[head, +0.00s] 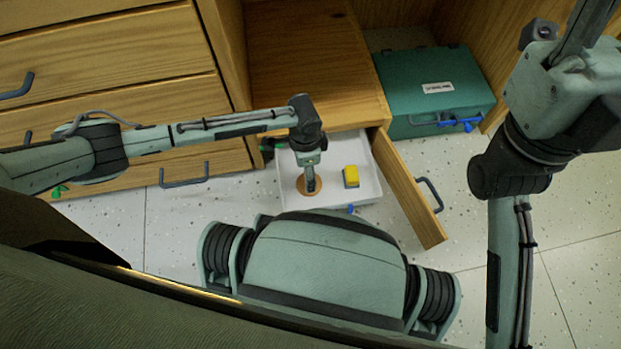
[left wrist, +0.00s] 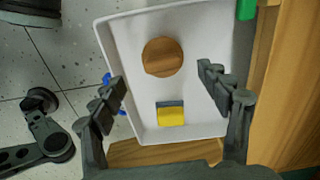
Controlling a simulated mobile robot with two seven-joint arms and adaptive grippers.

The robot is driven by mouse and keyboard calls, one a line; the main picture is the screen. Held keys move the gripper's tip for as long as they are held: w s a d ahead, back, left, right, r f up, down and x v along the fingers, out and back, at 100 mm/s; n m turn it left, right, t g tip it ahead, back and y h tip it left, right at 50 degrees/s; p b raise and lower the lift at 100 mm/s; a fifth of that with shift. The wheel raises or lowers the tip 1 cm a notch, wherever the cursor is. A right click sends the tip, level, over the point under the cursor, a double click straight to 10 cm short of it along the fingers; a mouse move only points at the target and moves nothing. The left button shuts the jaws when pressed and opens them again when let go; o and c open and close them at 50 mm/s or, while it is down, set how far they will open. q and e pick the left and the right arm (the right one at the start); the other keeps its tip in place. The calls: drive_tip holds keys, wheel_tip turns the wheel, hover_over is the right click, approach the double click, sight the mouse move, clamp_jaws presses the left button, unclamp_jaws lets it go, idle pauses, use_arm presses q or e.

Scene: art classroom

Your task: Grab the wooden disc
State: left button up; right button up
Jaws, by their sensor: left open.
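The wooden disc (head: 300,186) is round and brown and lies flat in a white tray-like drawer (head: 366,142). In the left wrist view the disc (left wrist: 163,57) is in full sight, toward the far part of the tray (left wrist: 212,25). My left gripper (head: 311,188) points down over the tray, by the disc in the head view. In the left wrist view its two fingers (left wrist: 162,82) are spread wide with nothing between the tips. The disc shows past the fingertips; contact is not visible. My right arm is at the right of the head view, its gripper out of sight.
A yellow block (head: 350,176) with a dark edge lies in the tray beside the disc. The drawer's wooden front (head: 409,190) juts out at the right. A green case (head: 436,85) stands behind. Wooden drawers (head: 110,60) are at left. Speckled floor is open at right.

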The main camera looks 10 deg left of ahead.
sight(300, 183)
use_arm(q)
drive_tip(key=f+b, duration=0.1)
drive_tip(key=f, duration=0.1)
drive_tip(key=f+b, duration=0.1)
drive_tip(key=f, duration=0.1)
drive_tip(key=f+b, duration=0.1)
drive_tip(key=f, duration=0.1)
drive_tip(key=shift+w+d+f, duration=0.3)
drive_tip(key=shift+f, duration=0.1)
drive_tip(key=c, duration=1.3)
drive_tip(key=shift+r, duration=0.1)
